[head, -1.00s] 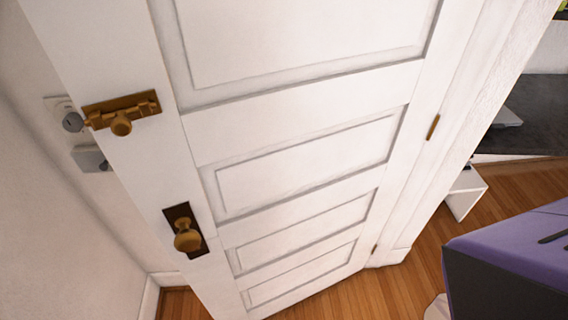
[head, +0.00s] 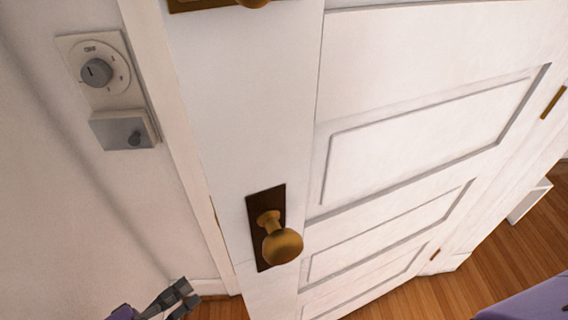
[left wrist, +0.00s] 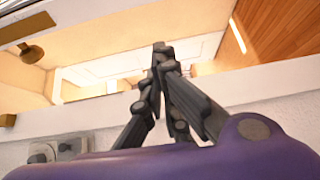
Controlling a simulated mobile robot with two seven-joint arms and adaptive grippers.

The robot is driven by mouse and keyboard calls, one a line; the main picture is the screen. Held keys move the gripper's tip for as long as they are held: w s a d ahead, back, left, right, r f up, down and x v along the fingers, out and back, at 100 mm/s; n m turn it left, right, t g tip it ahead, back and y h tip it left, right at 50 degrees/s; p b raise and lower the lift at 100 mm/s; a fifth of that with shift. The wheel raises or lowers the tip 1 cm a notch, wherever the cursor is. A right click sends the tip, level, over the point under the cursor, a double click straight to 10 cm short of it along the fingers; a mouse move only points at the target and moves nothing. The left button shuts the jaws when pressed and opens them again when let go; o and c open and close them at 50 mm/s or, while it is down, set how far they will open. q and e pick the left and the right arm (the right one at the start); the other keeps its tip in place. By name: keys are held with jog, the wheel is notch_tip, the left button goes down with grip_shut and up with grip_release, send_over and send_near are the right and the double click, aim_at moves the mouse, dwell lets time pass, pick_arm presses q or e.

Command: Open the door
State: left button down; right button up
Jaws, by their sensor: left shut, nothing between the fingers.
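The white panelled door (head: 390,150) fills the middle and right of the head view. Its round brass knob (head: 283,246) sits on a dark plate near the door's left edge. That narrow edge is visible, with a small brass strip on it; I cannot tell how far the door stands from its frame. My left gripper (head: 184,292) is low in the head view, left of and below the knob, apart from it. In the left wrist view its dark fingers (left wrist: 160,52) are together and empty. A knob (left wrist: 31,53) shows there at upper left. My right gripper is out of view.
A dial (head: 97,72) and a grey switch box (head: 124,130) are on the white wall left of the door. A brass bolt (head: 205,4) is at the top edge. Brass hinges (head: 553,102) are on the right. Wooden floor (head: 500,258) shows below.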

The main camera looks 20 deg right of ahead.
pick_arm(q)
jog(key=p+x, duration=0.2)
jog(key=x, duration=0.8)
jog(key=s, duration=0.2)
jog(key=s+p, duration=0.1)
jog(key=s, duration=0.1)
jog(key=shift+d+r, duration=0.1)
jog(key=shift+r, duration=0.25)
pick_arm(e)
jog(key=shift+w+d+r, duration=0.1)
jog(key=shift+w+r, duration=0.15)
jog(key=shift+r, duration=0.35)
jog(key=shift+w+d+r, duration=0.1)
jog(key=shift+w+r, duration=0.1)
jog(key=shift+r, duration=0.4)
pick_arm(q)
jog(key=shift+s, duration=0.1)
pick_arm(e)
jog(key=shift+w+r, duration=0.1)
